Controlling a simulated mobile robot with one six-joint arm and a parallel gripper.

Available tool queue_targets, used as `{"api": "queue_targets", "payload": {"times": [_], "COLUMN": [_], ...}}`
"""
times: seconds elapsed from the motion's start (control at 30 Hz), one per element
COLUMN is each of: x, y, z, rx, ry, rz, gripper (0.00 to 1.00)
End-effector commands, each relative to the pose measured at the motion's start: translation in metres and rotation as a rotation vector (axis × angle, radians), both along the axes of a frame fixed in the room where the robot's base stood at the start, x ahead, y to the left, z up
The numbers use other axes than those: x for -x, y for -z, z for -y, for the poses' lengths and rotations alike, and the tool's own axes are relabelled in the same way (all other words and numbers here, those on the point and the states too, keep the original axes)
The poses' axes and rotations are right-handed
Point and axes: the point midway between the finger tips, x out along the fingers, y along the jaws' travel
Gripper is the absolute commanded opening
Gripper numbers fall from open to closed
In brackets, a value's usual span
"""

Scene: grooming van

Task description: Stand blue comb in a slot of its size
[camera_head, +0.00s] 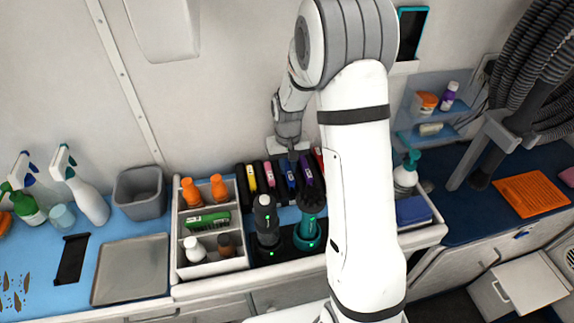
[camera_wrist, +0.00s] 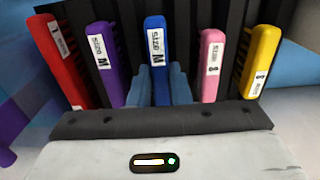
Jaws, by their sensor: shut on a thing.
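The blue comb (camera_wrist: 156,52), labelled size M, stands upright in the middle of the wrist view, between the purple comb (camera_wrist: 103,62), also labelled M, and the pink comb (camera_wrist: 210,62), labelled S. My gripper (camera_wrist: 162,88) is shut on the blue comb, with a blue-grey finger on either side. In the head view the blue comb (camera_head: 289,176) is in line with the others at the black slotted rack (camera_head: 240,190), below my gripper (camera_head: 291,156). The comb's lower end is hidden, so I cannot tell how deep it sits.
A red comb (camera_wrist: 60,60) and a yellow comb (camera_wrist: 260,60) stand at the row's ends. Two clippers (camera_head: 266,218) stand in front of the rack. A divided organizer (camera_head: 213,262) holds bottles at left. My arm hides the area right of the rack.

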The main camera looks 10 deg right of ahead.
Motion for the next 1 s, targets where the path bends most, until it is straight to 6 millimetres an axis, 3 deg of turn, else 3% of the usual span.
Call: {"api": "queue_targets", "payload": {"times": [0.07,0.1,0.37,0.73,1.0], "x": [0.000,0.000,0.000,-0.001,-0.001], "y": [0.004,0.004,0.003,-0.007,-0.061], "z": [0.000,0.000,-0.001,-0.001,-0.001], "rx": [0.000,0.000,0.000,0.000,0.000], "ry": [0.000,0.000,-0.001,-0.002,-0.002], "rz": [0.000,0.000,0.000,0.002,0.006], "gripper": [0.00,0.18,0.39,0.39,0.39]}}
